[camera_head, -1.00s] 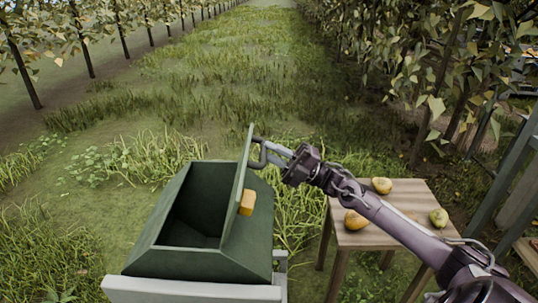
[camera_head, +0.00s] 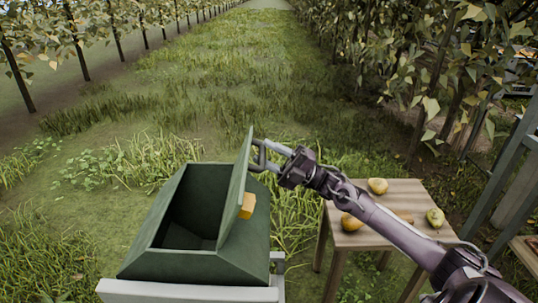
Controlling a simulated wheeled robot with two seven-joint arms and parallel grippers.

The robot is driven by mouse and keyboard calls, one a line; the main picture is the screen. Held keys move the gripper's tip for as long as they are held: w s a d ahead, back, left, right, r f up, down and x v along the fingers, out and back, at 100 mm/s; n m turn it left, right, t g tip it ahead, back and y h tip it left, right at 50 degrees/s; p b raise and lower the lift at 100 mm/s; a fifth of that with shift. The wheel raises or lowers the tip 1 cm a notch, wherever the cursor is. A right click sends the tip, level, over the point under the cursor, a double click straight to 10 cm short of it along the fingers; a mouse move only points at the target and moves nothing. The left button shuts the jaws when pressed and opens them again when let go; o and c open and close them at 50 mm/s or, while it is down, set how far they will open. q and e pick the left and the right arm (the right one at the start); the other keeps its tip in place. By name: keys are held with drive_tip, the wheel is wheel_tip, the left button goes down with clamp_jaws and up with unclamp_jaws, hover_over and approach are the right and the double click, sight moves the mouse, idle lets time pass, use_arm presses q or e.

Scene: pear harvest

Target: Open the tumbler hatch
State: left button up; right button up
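The green tumbler (camera_head: 185,262) stands at the lower middle on a pale frame. Its hatch (camera_head: 236,188) is swung up and stands steeply at the right side of the opening, and the dark inside shows. A yellow-orange block (camera_head: 247,206) sits on the outer face of the hatch. My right gripper (camera_head: 261,155) is at the hatch's upper right edge, next to a dark bar-like handle there. Whether its fingers are closed on the handle is too small to tell. My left gripper is not in view.
A wooden table (camera_head: 385,240) to the right holds several pears, among them a yellow one (camera_head: 377,186) and a greenish one (camera_head: 435,217). My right arm passes over it. Grass lies beyond the tumbler, with tree rows on both sides.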

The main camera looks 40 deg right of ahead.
drive_tip(key=v, duration=0.7)
drive_tip(key=shift+s+d+f, duration=0.2)
drive_tip(key=shift+s+d, duration=0.05)
drive_tip(key=shift+d, duration=0.05)
